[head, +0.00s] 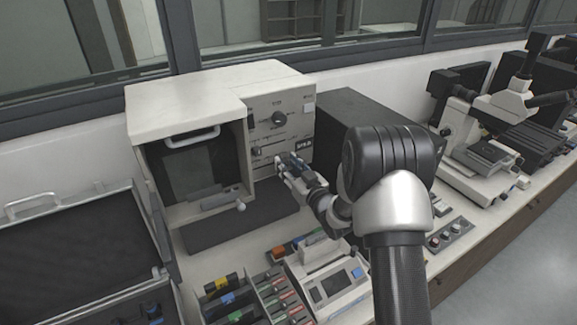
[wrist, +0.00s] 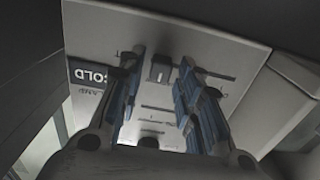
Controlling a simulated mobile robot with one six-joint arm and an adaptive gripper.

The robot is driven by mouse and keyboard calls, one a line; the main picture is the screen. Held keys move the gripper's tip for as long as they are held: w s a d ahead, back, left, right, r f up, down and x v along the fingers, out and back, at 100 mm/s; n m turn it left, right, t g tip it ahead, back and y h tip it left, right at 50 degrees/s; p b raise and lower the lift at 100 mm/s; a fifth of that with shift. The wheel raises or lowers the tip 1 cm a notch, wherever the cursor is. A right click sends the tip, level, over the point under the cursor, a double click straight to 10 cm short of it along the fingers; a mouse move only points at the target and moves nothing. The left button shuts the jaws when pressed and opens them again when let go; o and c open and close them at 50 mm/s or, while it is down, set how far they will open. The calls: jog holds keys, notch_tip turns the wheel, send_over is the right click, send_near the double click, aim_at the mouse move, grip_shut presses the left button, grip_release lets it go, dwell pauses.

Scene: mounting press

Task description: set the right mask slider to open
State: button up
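The press's pale control panel (head: 283,120) faces me in the head view, and it fills the middle of the wrist view (wrist: 225,50). My gripper (head: 284,163) is at the lower part of this panel. In the wrist view my gripper (wrist: 163,62) is open, its two blue-padded fingers apart. A small slider knob (wrist: 160,70) shows between the fingertips, near the left end of its slot, with a gap on each side. I cannot tell for sure whether it is the right mask slider. My gripper hides part of the lower panel in the head view.
A dark label reading COLD (wrist: 92,77) is beside the left finger. The press's open bay (head: 195,170) is left of the panel; a dark box (head: 345,120) stands right.

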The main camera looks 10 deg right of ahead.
aim_at(255, 167)
grip_shut()
dwell(0.3)
jog(key=s+a+b, duration=0.1)
jog(key=a, duration=0.2)
jog(key=s+a+b, duration=0.1)
jog(key=a, duration=0.1)
jog(key=a+b, duration=0.1)
jog(key=a, duration=0.2)
jog(key=shift+s+a, duration=0.3)
jog(key=shift+s, duration=0.1)
jog(key=shift+o, duration=0.6)
grip_release()
jog(key=shift+a, duration=0.1)
jog(key=shift+o, duration=0.6)
